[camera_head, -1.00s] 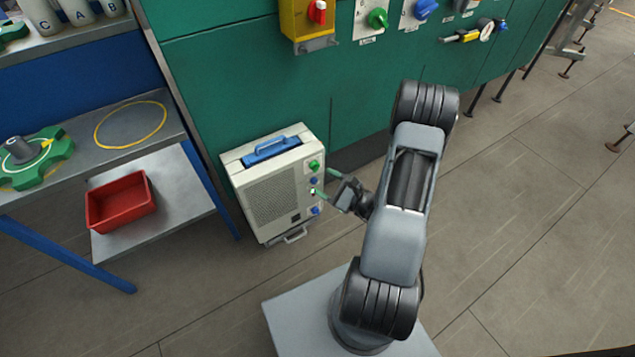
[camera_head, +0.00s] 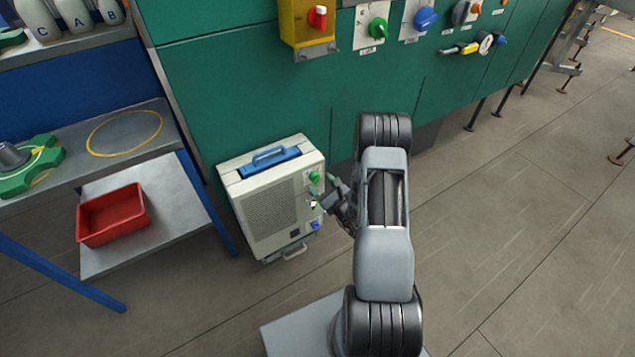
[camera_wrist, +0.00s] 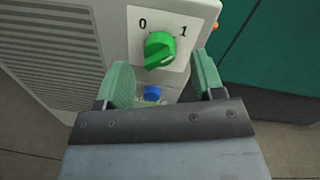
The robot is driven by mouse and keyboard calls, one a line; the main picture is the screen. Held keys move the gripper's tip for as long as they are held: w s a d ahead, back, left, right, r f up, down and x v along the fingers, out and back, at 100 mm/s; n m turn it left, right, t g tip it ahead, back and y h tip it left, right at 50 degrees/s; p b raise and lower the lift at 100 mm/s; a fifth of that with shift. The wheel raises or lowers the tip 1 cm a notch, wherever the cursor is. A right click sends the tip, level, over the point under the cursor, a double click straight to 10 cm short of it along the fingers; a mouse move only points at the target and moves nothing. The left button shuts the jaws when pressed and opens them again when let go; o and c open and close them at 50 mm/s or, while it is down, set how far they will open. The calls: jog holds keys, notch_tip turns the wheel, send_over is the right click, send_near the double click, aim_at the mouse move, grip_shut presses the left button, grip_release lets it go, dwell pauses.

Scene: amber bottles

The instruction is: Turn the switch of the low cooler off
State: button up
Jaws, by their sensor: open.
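The low cooler (camera_head: 270,208) is a beige box with a blue handle and a grille, standing on the floor by the green cabinet. Its green rotary switch (camera_wrist: 158,50) sits on a white plate marked 0 and 1 in the wrist view. The switch's ridge slants up to the right, apparently toward 1. The switch also shows in the head view (camera_head: 314,177). My gripper (camera_wrist: 164,80) is open and empty. Its green fingertips lie left and right of the switch, slightly below it in the wrist picture, with gaps on both sides. Contact with the panel cannot be told.
A blue knob (camera_wrist: 152,93) lies just below the switch, between my fingers in the wrist view. The green cabinet (camera_head: 270,90) above carries other coloured switches. A shelf with a red bin (camera_head: 112,215) stands left.

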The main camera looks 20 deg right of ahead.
aim_at(315, 178)
jog(key=shift+w+a, duration=0.2)
jog(key=shift+w, duration=1)
jog(key=shift+c, duration=0.4)
jog(key=c, duration=0.8)
